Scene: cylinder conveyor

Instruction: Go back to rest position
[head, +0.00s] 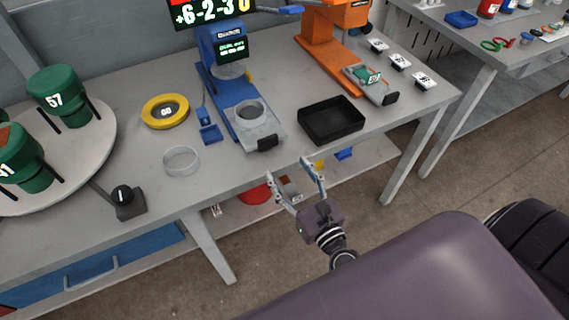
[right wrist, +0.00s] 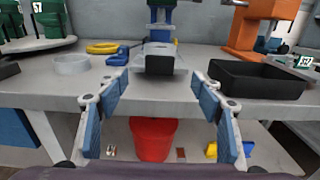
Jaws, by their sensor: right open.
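My right gripper (head: 297,180) is open and empty. In the head view it is off the front edge of the grey table (head: 243,172), in front of the blue machine and the black tray. In the right wrist view its two blue-padded fingers (right wrist: 160,112) stand wide apart, with the table's front edge beyond them and nothing between them. My left gripper is not in view.
On the table are a black tray (head: 331,119), a blue machine (head: 228,85), an orange machine (head: 325,45), a yellow ring (head: 165,111), a clear ring (head: 181,161) and a turntable (head: 75,160) with green cylinders. A red bucket (right wrist: 152,139) stands below. Floor (head: 440,185) is clear at right.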

